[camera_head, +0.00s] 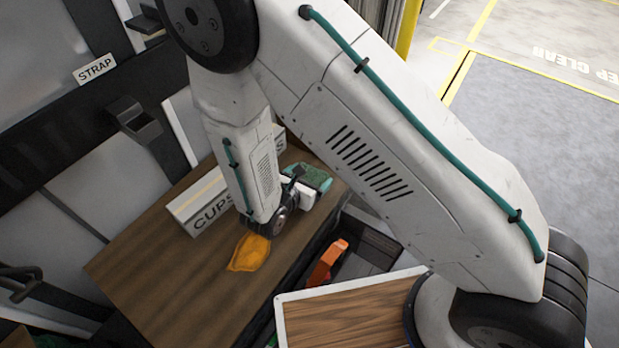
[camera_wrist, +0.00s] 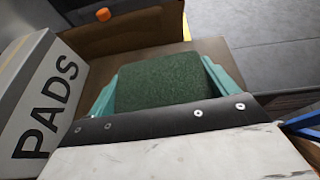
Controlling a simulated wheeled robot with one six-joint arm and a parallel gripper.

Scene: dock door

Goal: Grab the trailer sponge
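The green sponge (camera_head: 310,175) is at the far end of the brown wooden top, beside the white boxes. In the wrist view the sponge (camera_wrist: 160,82) fills the space between the two teal fingers of my gripper (camera_wrist: 165,85). A finger lies along each side of it with no clear gap, so the gripper looks shut on it. In the head view my gripper (camera_head: 312,180) is partly hidden by my wrist. The sponge is low over the brown surface; whether it touches it I cannot tell.
A white CUPS box (camera_head: 205,205) stands left of my wrist, and a PADS box (camera_wrist: 45,95) is close at left in the wrist view. An orange cloth (camera_head: 249,252) lies on the wooden top (camera_head: 150,270). A dark bin holds an orange tool (camera_head: 328,262).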

